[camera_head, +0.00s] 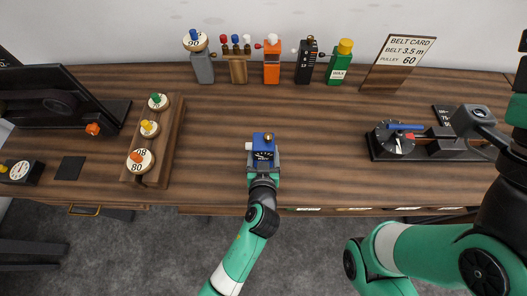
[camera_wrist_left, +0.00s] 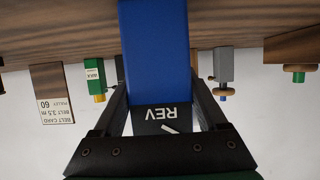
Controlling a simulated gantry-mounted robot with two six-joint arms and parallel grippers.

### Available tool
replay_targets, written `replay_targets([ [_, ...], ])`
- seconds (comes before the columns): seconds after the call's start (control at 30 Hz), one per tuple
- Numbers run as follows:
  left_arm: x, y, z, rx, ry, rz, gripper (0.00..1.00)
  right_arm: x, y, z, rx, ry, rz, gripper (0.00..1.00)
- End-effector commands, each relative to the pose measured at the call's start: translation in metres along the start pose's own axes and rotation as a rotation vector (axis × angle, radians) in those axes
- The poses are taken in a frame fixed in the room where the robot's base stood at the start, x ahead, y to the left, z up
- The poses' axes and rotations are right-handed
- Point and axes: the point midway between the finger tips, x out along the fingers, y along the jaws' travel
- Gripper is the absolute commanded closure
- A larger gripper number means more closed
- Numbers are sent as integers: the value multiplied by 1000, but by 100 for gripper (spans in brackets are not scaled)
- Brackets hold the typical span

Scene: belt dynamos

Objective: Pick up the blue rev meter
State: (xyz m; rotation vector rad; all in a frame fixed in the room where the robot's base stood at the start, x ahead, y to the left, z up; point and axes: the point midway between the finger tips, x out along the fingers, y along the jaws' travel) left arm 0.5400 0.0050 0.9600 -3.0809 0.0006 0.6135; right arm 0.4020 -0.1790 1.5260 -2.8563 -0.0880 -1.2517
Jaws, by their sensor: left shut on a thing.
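The blue rev meter (camera_head: 263,142) is near the front middle of the wooden table in the head view, with a dark dial face and a pale knob at its left side. My left gripper (camera_head: 264,165) reaches it from the front edge and is shut on it. In the left wrist view the blue body (camera_wrist_left: 155,50) and a black panel marked REV sit between the two fingers (camera_wrist_left: 165,115). Whether the meter touches the table is hard to tell.
Several coloured devices, including an orange one (camera_head: 271,66) and a green one (camera_head: 340,65), stand along the back beside a belt card (camera_head: 400,62). A wooden rack (camera_head: 171,140) with round pulleys is at left. A black dynamo stand (camera_head: 425,145) is at right.

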Motion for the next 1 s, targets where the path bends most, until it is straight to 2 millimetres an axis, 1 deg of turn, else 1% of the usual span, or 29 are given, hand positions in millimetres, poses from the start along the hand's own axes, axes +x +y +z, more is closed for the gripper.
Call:
replay_targets([
  [0.37, -1, 0, -5, -2, 4, 1, 100, 1, 0, -1, 0, 0, 0, 0],
  [0.47, -4, 1, -12, -3, 5, 2, 100, 4, 0, -3, 0, 0, 0, 0],
  [0.57, -9, 0, -25, -3, 7, 1, 100, 8, 0, -7, 0, 0, 0, 0],
  [0.63, -14, 0, -37, -4, 8, 1, 100, 11, 0, -10, 0, 0, 0, 0],
  [0.73, -40, 1, -50, -2, 7, 3, 100, 21, 0, -19, 0, 0, 0, 0],
  [0.8, -66, 2, -68, -1, 6, 4, 100, 39, 0, -36, 0, -1, 0, 0],
  [0.9, -89, 1, -82, 2, 2, 2, 100, 65, 0, -60, 0, 1, 0, 0],
  [1.0, -118, 1, -80, 5, 0, 3, 100, 86, 0, -79, 0, 1, 0, 0],
])
